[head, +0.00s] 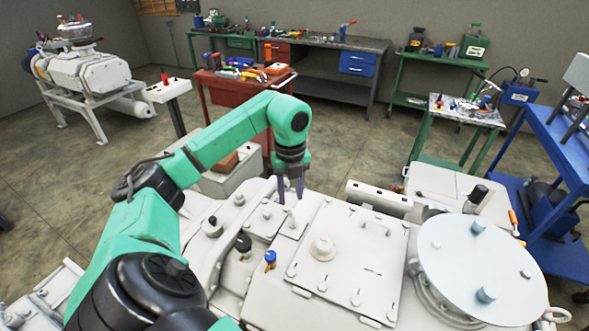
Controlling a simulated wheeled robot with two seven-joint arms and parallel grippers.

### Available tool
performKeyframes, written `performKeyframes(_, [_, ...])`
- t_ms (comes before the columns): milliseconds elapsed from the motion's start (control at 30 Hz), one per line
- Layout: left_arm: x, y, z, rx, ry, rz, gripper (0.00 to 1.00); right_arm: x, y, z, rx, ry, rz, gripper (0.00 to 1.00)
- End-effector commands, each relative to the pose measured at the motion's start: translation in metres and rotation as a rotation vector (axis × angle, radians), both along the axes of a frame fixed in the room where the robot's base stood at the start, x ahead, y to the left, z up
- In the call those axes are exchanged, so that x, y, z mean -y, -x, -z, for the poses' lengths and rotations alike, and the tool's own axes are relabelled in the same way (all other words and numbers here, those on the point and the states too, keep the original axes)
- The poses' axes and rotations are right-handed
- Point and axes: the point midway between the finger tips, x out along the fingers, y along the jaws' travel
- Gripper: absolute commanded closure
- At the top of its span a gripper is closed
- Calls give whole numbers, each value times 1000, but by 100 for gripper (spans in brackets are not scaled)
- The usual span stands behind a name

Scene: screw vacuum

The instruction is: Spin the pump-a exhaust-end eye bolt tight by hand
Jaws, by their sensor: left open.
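The large off-white pump body (250,295) fills the lower middle of the head view. My left gripper (290,194) points down over the far part of its top, with its two dark fingers apart. I see nothing between the fingers. I cannot make out the exhaust-end eye bolt; it is too small to tell or hidden near the fingers. Small bolts and fittings dot the pump top, including a blue-capped fitting (270,258) and a black knob (243,243) nearer me. My right gripper is not in view.
A bolted cover plate (352,270) with a handle lies right of the gripper, and a round grey disc (478,262) is farther right. A red tool cart (228,92) stands behind. A blue cart (550,130) stands at the right. Open floor (70,190) lies at the left.

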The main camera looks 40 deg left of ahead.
Motion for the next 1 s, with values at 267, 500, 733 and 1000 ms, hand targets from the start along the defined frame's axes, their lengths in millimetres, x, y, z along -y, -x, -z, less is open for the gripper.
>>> performKeyframes(267, [1, 0, 68, -3, 3, 0, 56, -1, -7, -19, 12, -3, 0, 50])
performKeyframes(500, [0, -1, 92, 1, 0, 0, 56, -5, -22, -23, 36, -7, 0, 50])
performKeyframes(733, [0, -1, 92, 1, 0, 0, 75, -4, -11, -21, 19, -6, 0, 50])
performKeyframes(1000, [0, -1, 92, 2, 0, 1, 100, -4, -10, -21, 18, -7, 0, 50])
